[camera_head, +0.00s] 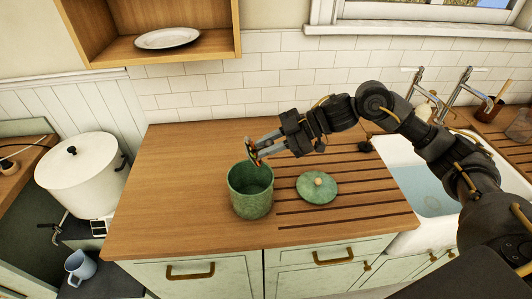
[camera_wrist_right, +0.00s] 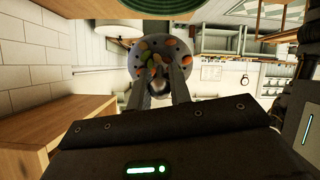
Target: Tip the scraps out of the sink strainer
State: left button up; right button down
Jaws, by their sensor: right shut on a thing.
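My right gripper (camera_head: 264,149) is shut on the sink strainer (camera_head: 251,151), above the back rim of the green bin (camera_head: 251,199). The bin stands open on the wooden counter. The strainer looks turned on edge in the head view. The right wrist view shows the grey, perforated strainer (camera_wrist_right: 136,72) at the fingertips (camera_wrist_right: 161,76), with several orange, green and dark scraps (camera_wrist_right: 170,44) still on it. The bin's green lid (camera_head: 311,189), with a pale knob, lies on the counter to the bin's right. My left gripper is not in view.
The wooden counter (camera_head: 178,170) is clear left of the bin. The white sink (camera_head: 408,171) with bluish water and taps is at the right. A white pot (camera_head: 82,178) and a blue-grey mug (camera_head: 80,266) are at the left. A plate (camera_head: 167,39) sits on the shelf above.

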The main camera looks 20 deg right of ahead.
jog(key=f+y+b, duration=0.1)
jog(key=y+b, duration=0.1)
jog(key=b, duration=0.2)
jog(key=shift+d+f+t+y, duration=0.1)
jog(key=shift+f+t+y, duration=0.2)
jog(key=shift+f, duration=0.1)
jog(key=shift+s+d+f+t+y+b, duration=0.15)
jog(key=shift+t+y+b, duration=0.15)
jog(key=shift+y+b, duration=0.8)
